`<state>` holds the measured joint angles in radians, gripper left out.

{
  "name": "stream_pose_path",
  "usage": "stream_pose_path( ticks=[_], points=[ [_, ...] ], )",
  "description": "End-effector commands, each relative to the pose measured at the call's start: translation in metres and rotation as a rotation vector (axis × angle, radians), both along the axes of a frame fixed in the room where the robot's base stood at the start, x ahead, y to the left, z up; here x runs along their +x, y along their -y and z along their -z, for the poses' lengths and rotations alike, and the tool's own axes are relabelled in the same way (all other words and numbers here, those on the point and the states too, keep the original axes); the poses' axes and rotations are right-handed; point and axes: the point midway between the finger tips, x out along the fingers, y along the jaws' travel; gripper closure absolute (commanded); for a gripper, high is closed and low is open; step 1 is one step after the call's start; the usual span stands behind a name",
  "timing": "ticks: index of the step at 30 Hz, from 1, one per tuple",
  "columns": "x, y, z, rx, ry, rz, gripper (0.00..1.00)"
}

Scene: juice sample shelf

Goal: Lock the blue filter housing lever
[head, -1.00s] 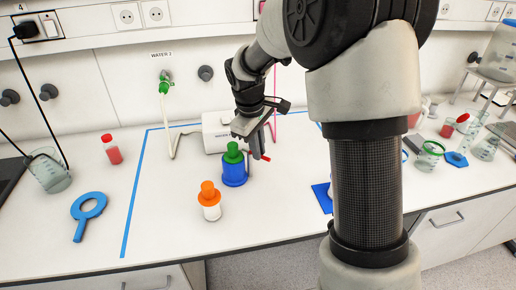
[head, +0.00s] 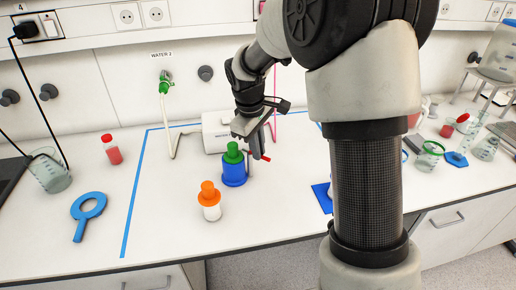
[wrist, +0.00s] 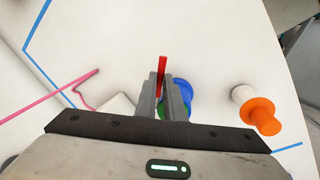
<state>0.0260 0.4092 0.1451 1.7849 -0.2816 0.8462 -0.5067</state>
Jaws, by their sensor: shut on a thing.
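The blue filter housing (head: 234,175) stands upright on the white bench with a green top (head: 232,152). Its red lever (head: 265,157) sticks out to the right of the housing. My gripper (head: 257,153) points down just right of the green top and is shut on the lever. In the wrist view the red lever (wrist: 162,68) runs between the two fingertips (wrist: 165,82) and pokes out beyond them. The housing (wrist: 186,87) is partly hidden there behind the right finger.
An orange-topped white bottle (head: 210,202) stands close in front-left of the housing. A white box (head: 216,132) is behind it. A blue ring-shaped tool (head: 88,207), a red-capped bottle (head: 111,150) and a beaker (head: 48,174) are farther left. Open bench lies right of the lever.

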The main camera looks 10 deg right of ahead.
Motion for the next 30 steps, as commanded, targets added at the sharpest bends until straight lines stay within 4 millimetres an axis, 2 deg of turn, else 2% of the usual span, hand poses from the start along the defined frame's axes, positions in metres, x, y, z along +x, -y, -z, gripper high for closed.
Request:
stream_pose_path(
  ticks=[16,30],
  points=[
    [0.002,0.002,-0.003,0.001,0.002,-0.064,1.0],
    [0.012,0.011,-0.005,0.002,0.003,-0.436,1.0]
  ],
)
